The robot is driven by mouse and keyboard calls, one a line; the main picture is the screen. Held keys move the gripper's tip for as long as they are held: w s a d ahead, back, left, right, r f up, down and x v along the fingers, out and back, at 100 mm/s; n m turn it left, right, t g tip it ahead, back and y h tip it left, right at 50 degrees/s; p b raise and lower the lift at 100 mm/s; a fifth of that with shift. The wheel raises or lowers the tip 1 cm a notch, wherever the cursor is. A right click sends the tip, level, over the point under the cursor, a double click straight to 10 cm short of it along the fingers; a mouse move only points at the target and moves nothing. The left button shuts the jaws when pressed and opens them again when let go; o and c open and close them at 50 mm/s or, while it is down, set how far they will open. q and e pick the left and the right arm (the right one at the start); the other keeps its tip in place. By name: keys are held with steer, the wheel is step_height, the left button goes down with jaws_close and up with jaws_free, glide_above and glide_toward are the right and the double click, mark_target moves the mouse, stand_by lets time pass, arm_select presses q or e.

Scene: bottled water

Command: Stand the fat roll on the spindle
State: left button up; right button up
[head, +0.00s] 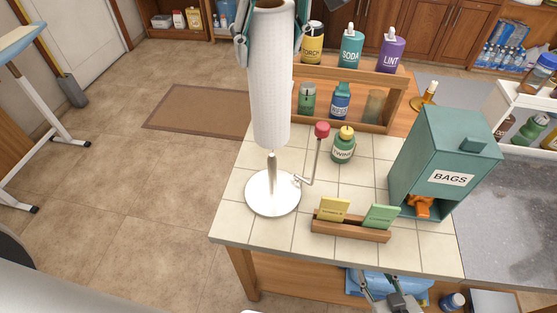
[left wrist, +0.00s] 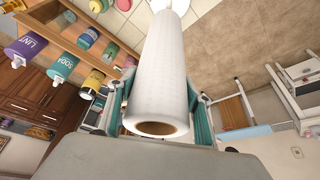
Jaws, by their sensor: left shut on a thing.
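The fat white roll (head: 270,85) hangs upright in the head view, its lower end over the spindle. My left gripper (head: 270,32) is shut on its upper part, one finger on each side. In the left wrist view, the roll (left wrist: 160,70) runs away between the fingers, its hollow brown core facing the camera. The spindle (head: 272,197) has a round white base, a thin post and a side arm with a red knob. The post shows below the roll; whether its tip is inside the core is hidden. My right gripper (head: 386,284) is low at the counter's front edge, apparently open and empty.
On the tiled counter (head: 238,222) stand a green twine jar (head: 343,146), a wooden seed-packet holder (head: 350,228) and a teal bags box (head: 446,155). A wooden shelf (head: 392,88) with several bottles is behind. Floor lies open to the left.

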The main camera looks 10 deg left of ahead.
mark_target(271, 136)
arm_select(q)
step_height(271, 136, down, 14)
steer(key=shift+s+f+b, duration=0.1)
steer(key=shift+f+b, duration=0.15)
steer(key=shift+b, duration=0.35)
steer(key=shift+f, duration=2.4)
steer(key=shift+f, duration=0.1)
steer(key=o, duration=1.5)
